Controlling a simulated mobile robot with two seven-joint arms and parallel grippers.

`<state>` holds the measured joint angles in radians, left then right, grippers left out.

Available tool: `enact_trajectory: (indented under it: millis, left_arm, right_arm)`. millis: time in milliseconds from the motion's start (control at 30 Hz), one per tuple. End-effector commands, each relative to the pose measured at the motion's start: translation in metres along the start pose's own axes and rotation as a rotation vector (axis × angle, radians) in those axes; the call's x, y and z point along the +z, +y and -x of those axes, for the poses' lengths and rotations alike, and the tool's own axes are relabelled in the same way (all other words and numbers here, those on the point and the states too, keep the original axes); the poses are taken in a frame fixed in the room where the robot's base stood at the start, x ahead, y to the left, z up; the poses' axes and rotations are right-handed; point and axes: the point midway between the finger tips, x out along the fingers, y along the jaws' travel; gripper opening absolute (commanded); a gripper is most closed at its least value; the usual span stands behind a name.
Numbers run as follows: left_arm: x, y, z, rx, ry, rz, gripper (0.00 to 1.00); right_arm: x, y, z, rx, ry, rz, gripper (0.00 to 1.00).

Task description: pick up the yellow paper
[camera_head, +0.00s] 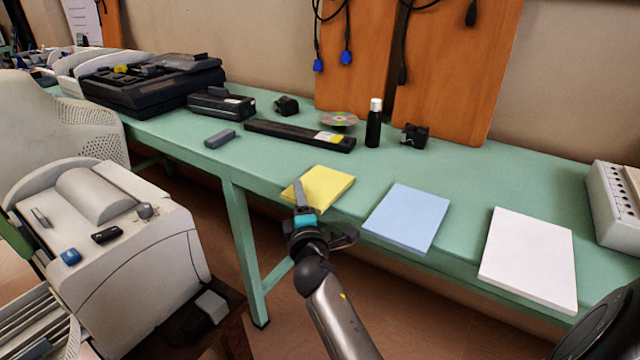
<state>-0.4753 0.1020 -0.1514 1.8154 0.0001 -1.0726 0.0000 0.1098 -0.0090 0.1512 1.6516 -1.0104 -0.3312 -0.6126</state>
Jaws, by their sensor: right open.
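The yellow paper (325,184) is a flat stack on the green table, near its front edge. It is the leftmost of three paper stacks. My right gripper (324,214) is open, with its fingers spread at the front edge of the yellow paper. One finger overlaps the paper's left part in the picture; I cannot tell whether it touches. Nothing shows between the fingers. The finger and wrist hide the paper's front left corner. My left gripper is not in view.
Blue paper (407,217) and white paper (528,259) lie to the right. Behind are a black bottle (374,128), a disc (339,119) and a long black device (299,136). A beige machine (105,225) stands left. The table between bottle and papers is clear.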

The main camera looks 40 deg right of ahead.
Motion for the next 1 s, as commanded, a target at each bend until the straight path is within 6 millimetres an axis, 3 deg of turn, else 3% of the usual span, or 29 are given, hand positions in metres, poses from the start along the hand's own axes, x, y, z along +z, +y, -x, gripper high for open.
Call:
enact_trajectory:
  millis: [67, 467, 1000]
  left_arm:
    - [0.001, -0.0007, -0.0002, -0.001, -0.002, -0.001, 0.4]
    - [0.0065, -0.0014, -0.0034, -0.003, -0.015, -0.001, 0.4]
    - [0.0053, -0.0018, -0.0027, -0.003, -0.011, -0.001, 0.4]
  right_arm:
    - [0.0, 0.0002, -0.0002, 0.0, 0.0, 0.0, 0.47]
    - [0.0002, 0.0002, -0.0004, 0.0, 0.0, 0.0, 0.02]
    - [0.0003, 0.001, -0.0005, 0.002, 0.0, 0.0, 0.0]
